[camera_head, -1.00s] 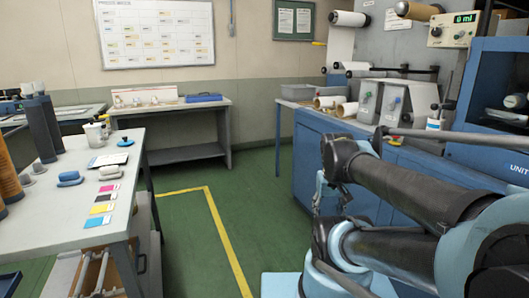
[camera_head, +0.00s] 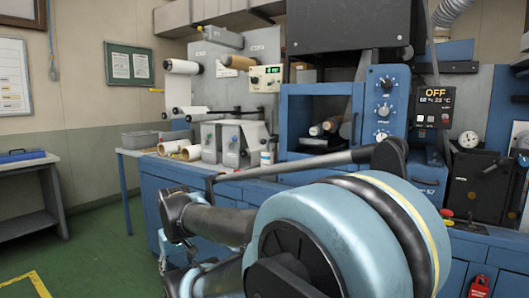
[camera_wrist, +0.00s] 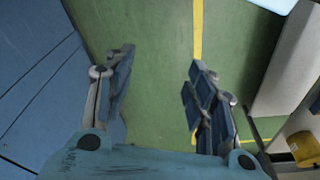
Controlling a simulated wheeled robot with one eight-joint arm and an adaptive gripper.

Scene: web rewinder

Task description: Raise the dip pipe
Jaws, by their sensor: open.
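I cannot make out the dip pipe for certain in either view. My gripper (camera_wrist: 158,82) is open and empty in the wrist view, its two fingers spread apart above the green floor. In the head view my arm fills the lower middle and hides part of the blue bench. A small white bottle with a blue label (camera_head: 266,158) stands on the bench beside two grey units with knobs (camera_head: 230,145). A cream control box with a green display (camera_head: 266,77) is mounted on the grey panel above them.
A blue-framed cabinet (camera_head: 291,112) holds rollers. To its right are a dial panel (camera_head: 384,105), a display reading OFF (camera_head: 435,105) and a black gauge unit (camera_head: 472,165). Paper rolls (camera_head: 174,147) lie at the bench's left. Green floor (camera_head: 95,240) is open at left.

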